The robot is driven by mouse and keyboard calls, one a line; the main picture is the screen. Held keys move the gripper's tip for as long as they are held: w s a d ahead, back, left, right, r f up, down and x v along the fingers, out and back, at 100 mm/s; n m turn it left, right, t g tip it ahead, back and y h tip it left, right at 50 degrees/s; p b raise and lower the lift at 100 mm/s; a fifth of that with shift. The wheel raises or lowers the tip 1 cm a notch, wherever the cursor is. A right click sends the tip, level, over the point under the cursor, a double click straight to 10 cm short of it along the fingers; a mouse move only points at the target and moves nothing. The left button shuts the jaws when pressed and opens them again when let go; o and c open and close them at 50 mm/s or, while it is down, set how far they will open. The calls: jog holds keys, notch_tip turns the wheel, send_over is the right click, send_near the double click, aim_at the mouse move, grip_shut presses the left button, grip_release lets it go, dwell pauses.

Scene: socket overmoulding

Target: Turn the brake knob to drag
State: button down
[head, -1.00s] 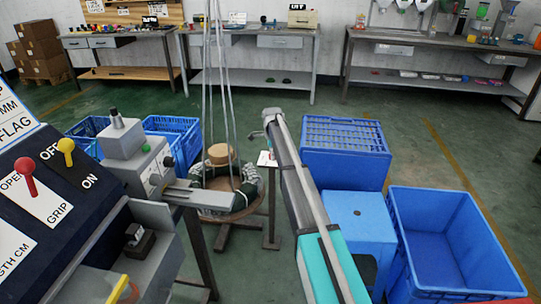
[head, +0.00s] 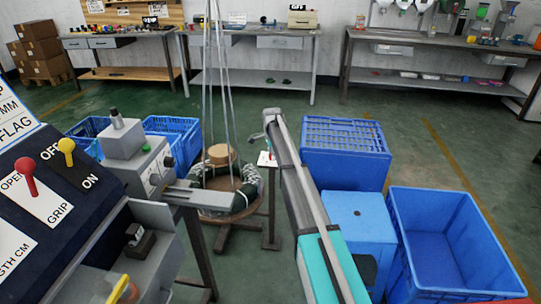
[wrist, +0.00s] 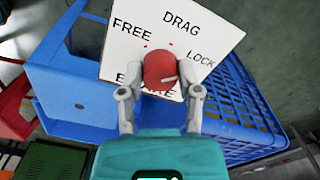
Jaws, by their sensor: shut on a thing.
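The brake knob (wrist: 160,68) is red and rounded, standing in front of a white label plate (wrist: 196,28) in the wrist view. The plate reads FREE to the upper left of the knob, DRAG above and LOCK to the right; the lower word is partly hidden by the knob. My gripper (wrist: 160,90) is shut on the knob, one finger on each side. A pale mark shows on the knob's lower right; I cannot tell which word the knob points at. In the head view the plate (head: 264,160) is small, beyond my arm, beside the coil reel (head: 222,208).
Blue crates (head: 345,135) and an open blue bin (head: 450,245) stand right of my arm. A grey machine (head: 140,160) and a control panel (head: 50,180) with red and yellow levers fill the left. Thin cables (head: 222,80) hang over the reel.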

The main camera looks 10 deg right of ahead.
jog(key=n, duration=0.4)
jog(key=shift+w+d, duration=0.15)
jog(key=shift+w, duration=0.2)
jog(key=n, duration=0.5)
jog(key=shift+c, duration=2.4)
grip_release()
jog(key=shift+o, duration=1)
jog(key=shift+s, duration=0.15)
